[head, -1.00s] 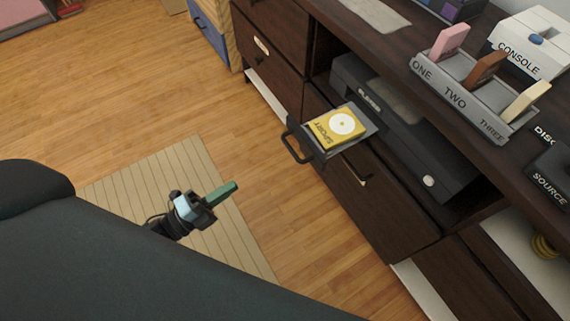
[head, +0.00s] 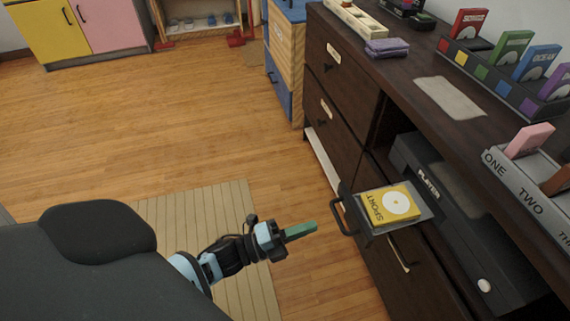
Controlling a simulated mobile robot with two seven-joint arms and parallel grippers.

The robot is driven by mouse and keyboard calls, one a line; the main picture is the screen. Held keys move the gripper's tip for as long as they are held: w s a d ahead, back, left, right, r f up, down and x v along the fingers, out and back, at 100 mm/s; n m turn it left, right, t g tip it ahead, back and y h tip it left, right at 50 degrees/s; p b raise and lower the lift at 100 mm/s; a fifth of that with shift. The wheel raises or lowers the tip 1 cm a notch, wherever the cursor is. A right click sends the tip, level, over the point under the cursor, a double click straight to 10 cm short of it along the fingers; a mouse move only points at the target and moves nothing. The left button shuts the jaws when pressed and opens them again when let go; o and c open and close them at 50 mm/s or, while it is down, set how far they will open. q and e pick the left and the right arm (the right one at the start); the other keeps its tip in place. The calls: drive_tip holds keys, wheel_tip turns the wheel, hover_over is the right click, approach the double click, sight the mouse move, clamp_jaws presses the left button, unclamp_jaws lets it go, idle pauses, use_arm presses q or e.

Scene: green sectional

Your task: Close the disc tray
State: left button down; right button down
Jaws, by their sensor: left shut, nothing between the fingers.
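The disc tray (head: 426,214) sticks out from the front of the black player (head: 440,185) on the cabinet shelf. A yellow disc case marked SPORT (head: 388,207) lies on the tray. A dark handle (head: 343,217) stands at the tray's outer end. My left gripper (head: 312,228) is shut and empty, with green fingers pointing right toward the handle. In the picture it is left of the handle and apart from it. My right gripper does not show.
The dark cabinet (head: 352,90) has drawers and a top holding a purple cloth (head: 387,47), a rack of coloured cases (head: 500,75) and a grey holder (head: 520,185). A striped mat (head: 235,215) lies on the wooden floor.

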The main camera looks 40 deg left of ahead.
sight(395, 203)
use_arm(q)
drive_tip(key=x, duration=0.4)
drive_tip(key=shift+w+d, duration=0.1)
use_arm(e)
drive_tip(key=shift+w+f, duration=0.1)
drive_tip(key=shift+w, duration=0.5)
